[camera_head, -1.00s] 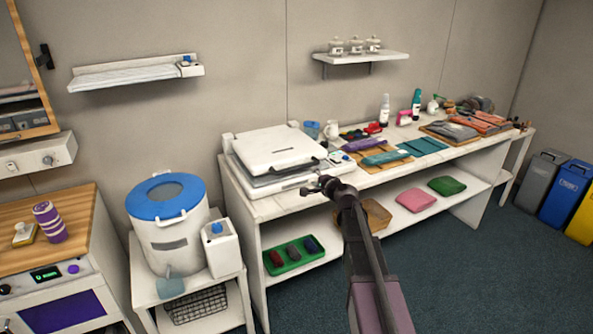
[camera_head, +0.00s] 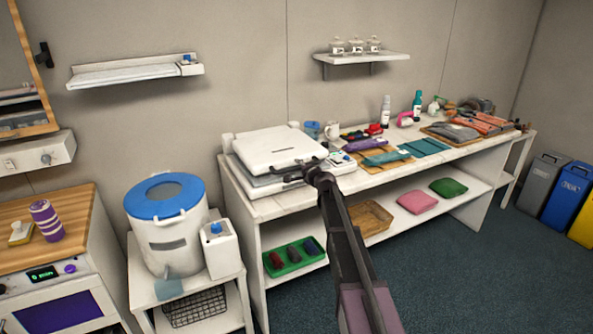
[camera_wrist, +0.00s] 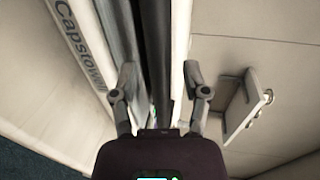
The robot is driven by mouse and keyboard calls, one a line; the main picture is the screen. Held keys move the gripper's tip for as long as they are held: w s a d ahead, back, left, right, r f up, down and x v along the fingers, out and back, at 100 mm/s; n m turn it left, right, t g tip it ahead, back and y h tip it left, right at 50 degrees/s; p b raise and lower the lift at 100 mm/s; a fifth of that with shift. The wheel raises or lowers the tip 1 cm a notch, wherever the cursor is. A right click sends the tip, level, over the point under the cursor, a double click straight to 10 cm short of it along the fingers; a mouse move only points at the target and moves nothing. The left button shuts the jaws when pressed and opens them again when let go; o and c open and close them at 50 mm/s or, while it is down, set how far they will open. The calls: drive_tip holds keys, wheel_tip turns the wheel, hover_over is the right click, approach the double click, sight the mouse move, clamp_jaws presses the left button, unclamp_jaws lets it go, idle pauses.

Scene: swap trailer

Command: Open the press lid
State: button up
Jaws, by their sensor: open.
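The press (camera_head: 262,178) is a white flat machine on the left end of the long white bench. Its white lid (camera_head: 275,148) lies down over the base. My gripper (camera_head: 293,172) is at the front right edge of the press, its arm coming from below. In the wrist view my gripper (camera_wrist: 160,85) is open, with one finger on each side of a dark bar (camera_wrist: 156,45). I cannot tell whether the fingers touch anything.
Right of the press the bench (camera_head: 400,165) holds folded cloths, bottles and a mug (camera_head: 332,130). A green tray (camera_head: 293,256) is on its lower shelf. Floor in front is clear.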

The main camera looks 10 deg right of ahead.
drive_tip(key=shift+w, duration=0.1)
clamp_jaws()
